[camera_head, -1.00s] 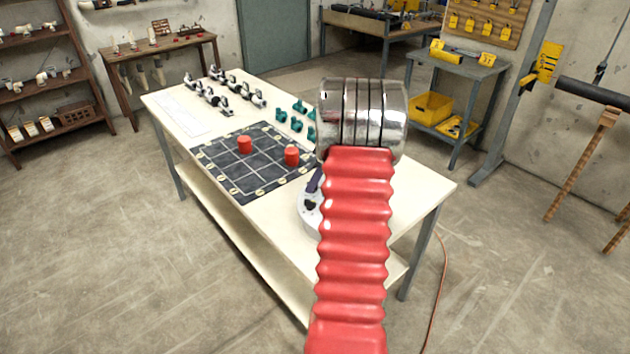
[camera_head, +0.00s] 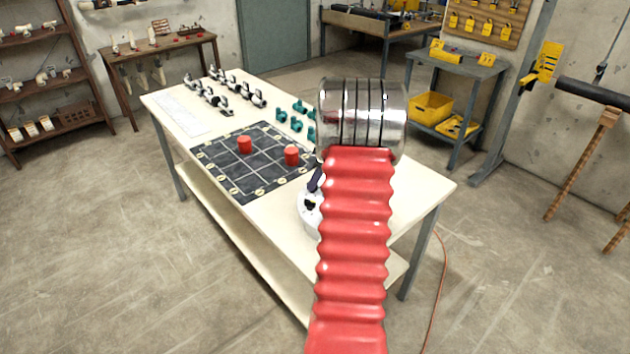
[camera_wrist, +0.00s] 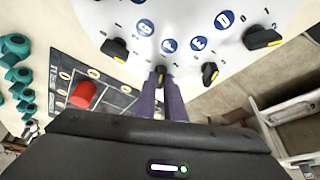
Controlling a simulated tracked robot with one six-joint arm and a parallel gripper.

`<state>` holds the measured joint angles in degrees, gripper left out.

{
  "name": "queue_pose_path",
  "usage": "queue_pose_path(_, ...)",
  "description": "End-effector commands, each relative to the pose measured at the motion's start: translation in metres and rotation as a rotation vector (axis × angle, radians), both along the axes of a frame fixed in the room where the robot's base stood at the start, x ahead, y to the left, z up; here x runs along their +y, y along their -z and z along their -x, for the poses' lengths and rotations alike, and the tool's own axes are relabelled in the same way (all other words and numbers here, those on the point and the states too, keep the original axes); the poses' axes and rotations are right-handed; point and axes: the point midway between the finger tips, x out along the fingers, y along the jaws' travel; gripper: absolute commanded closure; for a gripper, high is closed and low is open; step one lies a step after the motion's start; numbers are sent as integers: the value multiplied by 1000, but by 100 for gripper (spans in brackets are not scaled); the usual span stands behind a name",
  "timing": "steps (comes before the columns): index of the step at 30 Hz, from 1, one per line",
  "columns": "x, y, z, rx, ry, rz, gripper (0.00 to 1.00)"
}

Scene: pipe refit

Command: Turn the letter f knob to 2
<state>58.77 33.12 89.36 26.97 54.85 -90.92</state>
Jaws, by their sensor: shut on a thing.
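A white round panel (camera_wrist: 100,18) with blue letter discs and black knobs fills the top of the wrist view. The letter F disc (camera_wrist: 169,45) is near the middle. The knob just below it, the f knob (camera_wrist: 160,73), sits between the purple fingers of my gripper (camera_wrist: 161,80), which is shut on it. The fingers hide much of this knob and the numbers around it, so I cannot read its setting. In the head view the panel (camera_head: 309,222) shows only at its left side, behind my red arm.
Neighbouring knobs stand close on both sides: one by G (camera_wrist: 115,48), one by E (camera_wrist: 210,73). A black grid mat (camera_head: 237,178) with two red cylinders (camera_head: 291,154) lies left of the panel. Green fittings (camera_head: 297,108) stand farther back on the table (camera_head: 420,190).

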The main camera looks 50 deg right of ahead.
Motion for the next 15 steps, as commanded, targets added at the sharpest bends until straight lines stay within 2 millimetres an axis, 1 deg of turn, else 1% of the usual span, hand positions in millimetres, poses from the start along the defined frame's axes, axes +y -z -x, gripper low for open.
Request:
queue_pose_path(8, 1, 0, 0, 0, 75, 0, 100)
queue_pose_path(15, 2, -1, 1, 0, 228, 2, 100)
